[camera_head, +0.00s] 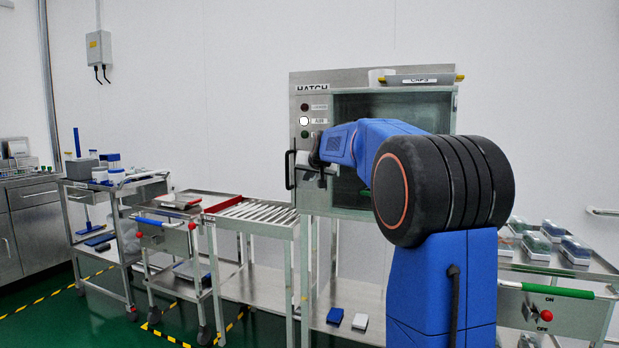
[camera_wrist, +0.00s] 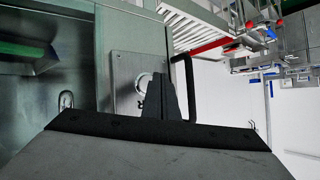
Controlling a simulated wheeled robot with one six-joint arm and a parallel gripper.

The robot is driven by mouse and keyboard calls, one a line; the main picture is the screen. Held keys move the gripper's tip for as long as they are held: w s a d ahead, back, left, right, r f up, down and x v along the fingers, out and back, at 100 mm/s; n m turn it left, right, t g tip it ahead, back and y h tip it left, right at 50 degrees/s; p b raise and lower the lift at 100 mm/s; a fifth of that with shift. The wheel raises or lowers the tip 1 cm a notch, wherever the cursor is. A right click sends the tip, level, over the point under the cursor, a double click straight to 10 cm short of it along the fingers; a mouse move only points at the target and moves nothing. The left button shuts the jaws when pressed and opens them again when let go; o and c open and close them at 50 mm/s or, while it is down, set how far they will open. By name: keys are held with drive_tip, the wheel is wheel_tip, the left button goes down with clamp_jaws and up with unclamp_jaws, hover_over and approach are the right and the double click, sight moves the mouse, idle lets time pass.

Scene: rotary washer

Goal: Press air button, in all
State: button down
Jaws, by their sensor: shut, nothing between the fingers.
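The hatch's button column shows in the head view: a dark red button at the top, a lit white middle button (camera_head: 304,121) beside a small label that looks like AIR, and a dark green one below. My gripper (camera_wrist: 157,78) is shut and empty. In the head view, its end of the arm is just below the buttons, and its fingertips are hard to make out there. In the wrist view, the fingers are in front of a metal plate (camera_wrist: 124,78) and partly cover a round ring. I cannot tell whether they touch it.
The hatch cabinet (camera_head: 340,78) has a glass front and a black handle (camera_head: 290,169), also close beside my fingers in the wrist view (camera_wrist: 189,88). A roller table (camera_head: 252,211) and carts stand left. A cart with boxes (camera_head: 553,262) stands right.

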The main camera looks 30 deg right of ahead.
drive_tip(key=shift+a, duration=0.1)
drive_tip(key=shift+s+a, duration=0.8)
drive_tip(key=shift+a, duration=0.15)
drive_tip(key=shift+s+a, duration=0.75)
drive_tip(key=shift+a, duration=0.2)
drive_tip(key=s+a+f+n+g+y, duration=0.1)
drive_tip(key=s+a+f, duration=0.35)
drive_tip(key=s, duration=0.35)
drive_tip(key=s+a+f+n+g, duration=0.1)
drive_tip(key=s+a+f, duration=0.2)
drive_tip(key=s+a, duration=0.35)
drive_tip(key=s+a+f+n+g+y, duration=0.1)
drive_tip(key=s+a+f, duration=0.3)
drive_tip(key=s, duration=0.5)
drive_tip(key=s+a+f+n+g, duration=0.1)
drive_tip(key=s+a+f, duration=0.1)
drive_tip(key=s+f, duration=0.4)
drive_tip(key=s+a+f+g, duration=0.1)
drive_tip(key=s+f, duration=0.5)
drive_tip(key=s, duration=0.6)
drive_tip(key=s+a+f+n+g+y, duration=0.1)
drive_tip(key=s+a+f+g, duration=0.1)
drive_tip(key=s+f, duration=0.3)
drive_tip(key=s+a, duration=0.1)
drive_tip(key=s, duration=0.3)
drive_tip(key=shift+f+n, duration=0.3)
drive_tip(key=shift+f, duration=0.1)
